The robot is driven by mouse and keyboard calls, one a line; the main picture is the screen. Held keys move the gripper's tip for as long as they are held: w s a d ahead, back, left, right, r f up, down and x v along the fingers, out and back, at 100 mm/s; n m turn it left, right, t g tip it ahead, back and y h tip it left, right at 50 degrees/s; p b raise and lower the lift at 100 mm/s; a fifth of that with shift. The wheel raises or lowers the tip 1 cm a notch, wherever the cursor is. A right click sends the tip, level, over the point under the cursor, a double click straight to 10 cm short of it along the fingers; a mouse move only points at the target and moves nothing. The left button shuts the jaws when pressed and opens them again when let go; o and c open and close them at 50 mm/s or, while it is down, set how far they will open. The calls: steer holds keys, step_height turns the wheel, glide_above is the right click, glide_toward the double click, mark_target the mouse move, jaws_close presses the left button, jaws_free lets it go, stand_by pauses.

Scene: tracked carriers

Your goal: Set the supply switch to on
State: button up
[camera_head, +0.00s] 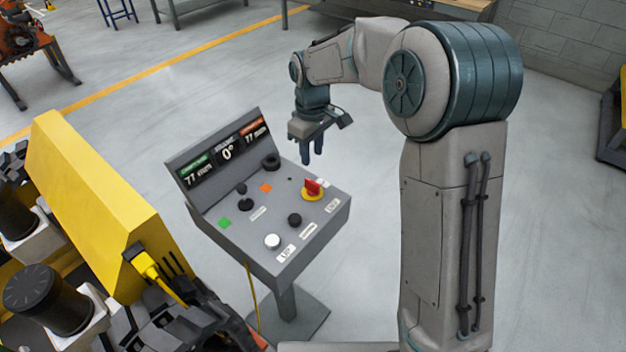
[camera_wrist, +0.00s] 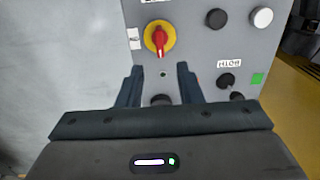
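A red rotary switch handle on a yellow round plate (camera_head: 312,190) sits on the right part of the grey control panel (camera_head: 325,214). I take it to be the supply switch; its label is too small to read. In the wrist view the red and yellow switch (camera_wrist: 160,39) lies beyond the fingertips, with its red handle pointing toward my gripper. My gripper (camera_head: 312,160) hangs above the panel's back right edge. In the wrist view my gripper (camera_wrist: 160,72) has its two fingers spread, with nothing held between them. The fingers appear apart from the switch.
The panel also carries a white button (camera_head: 272,241), black knobs (camera_head: 294,219) and a tilted display (camera_head: 226,153) reading 0°. A black knob is partly hidden behind my gripper in the wrist view. Yellow machinery (camera_head: 95,205) stands left of the panel.

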mark_target(313, 182)
step_height(313, 182, down, 11)
steer(key=shift+f+p, duration=0.1)
steer(key=shift+p, duration=0.65)
steer(key=shift+d, duration=0.1)
jaws_close()
